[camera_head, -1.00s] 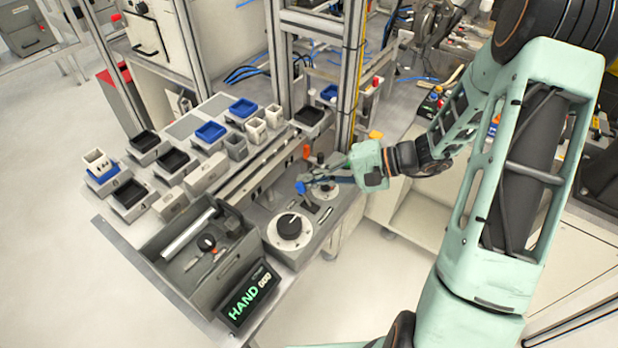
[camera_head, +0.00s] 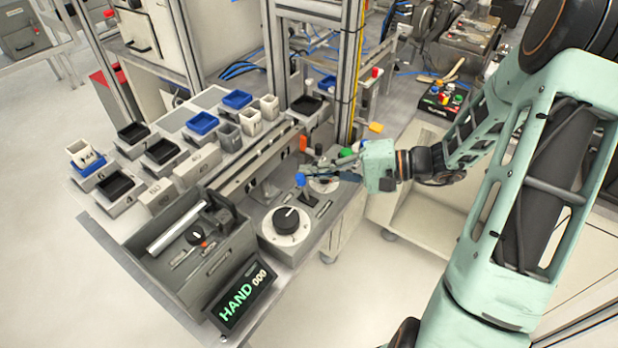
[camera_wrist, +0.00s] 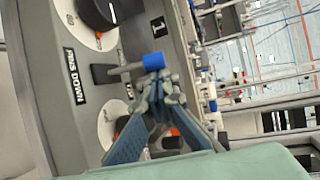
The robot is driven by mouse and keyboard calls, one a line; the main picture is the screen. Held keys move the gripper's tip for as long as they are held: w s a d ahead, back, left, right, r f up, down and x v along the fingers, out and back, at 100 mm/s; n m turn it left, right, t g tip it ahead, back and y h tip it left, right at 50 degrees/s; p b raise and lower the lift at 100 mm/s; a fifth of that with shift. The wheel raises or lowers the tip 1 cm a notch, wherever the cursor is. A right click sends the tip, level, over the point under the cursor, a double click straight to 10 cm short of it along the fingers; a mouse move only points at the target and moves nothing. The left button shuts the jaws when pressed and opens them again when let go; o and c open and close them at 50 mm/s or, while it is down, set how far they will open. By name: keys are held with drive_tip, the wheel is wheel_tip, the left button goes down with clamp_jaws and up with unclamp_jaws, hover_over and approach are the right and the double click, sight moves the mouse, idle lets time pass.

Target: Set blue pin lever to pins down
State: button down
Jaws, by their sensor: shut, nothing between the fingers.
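The blue-capped pin lever (camera_head: 299,180) stands up from the grey control panel, just behind the large dial. In the wrist view its blue cap (camera_wrist: 152,61) sits on a grey stem that runs to a dark base beside the PINS DOWN label (camera_wrist: 74,76). My gripper (camera_head: 318,173) is at the right of the lever in the head view. In the wrist view my gripper (camera_wrist: 157,85) has its fingertips together, close beside the blue cap. They hold nothing; whether they touch the cap I cannot tell. Part of a second dial (camera_wrist: 107,122) is behind the fingers.
A large black-knobbed dial (camera_head: 287,222) is in front of the lever. An orange-capped lever (camera_head: 303,144) stands behind it. A display reading HAND 000 (camera_head: 243,296) and an open grey tool bin (camera_head: 150,260) are at the front left. Frame posts (camera_head: 350,70) rise behind.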

sight(324, 197)
drive_tip(key=b, duration=0.1)
drive_tip(key=f+y+b, duration=0.1)
drive_tip(key=b, duration=0.1)
drive_tip(key=shift+s+d, duration=0.25)
drive_tip(key=shift+d, duration=0.05)
drive_tip(key=y+b, duration=0.1)
drive_tip(key=d+n+y+b, duration=0.1)
drive_tip(key=b, duration=0.1)
drive_tip(key=shift+s+r+t, duration=0.2)
drive_tip(key=shift+s+t, duration=0.15)
drive_tip(key=shift+t, duration=0.05)
drive_tip(key=shift+s+d+r+b, duration=0.1)
drive_tip(key=shift+s+d+b, duration=0.35)
drive_tip(key=shift+s+d, duration=0.1)
drive_tip(key=v, duration=1.2)
drive_tip(key=shift+d, duration=0.1)
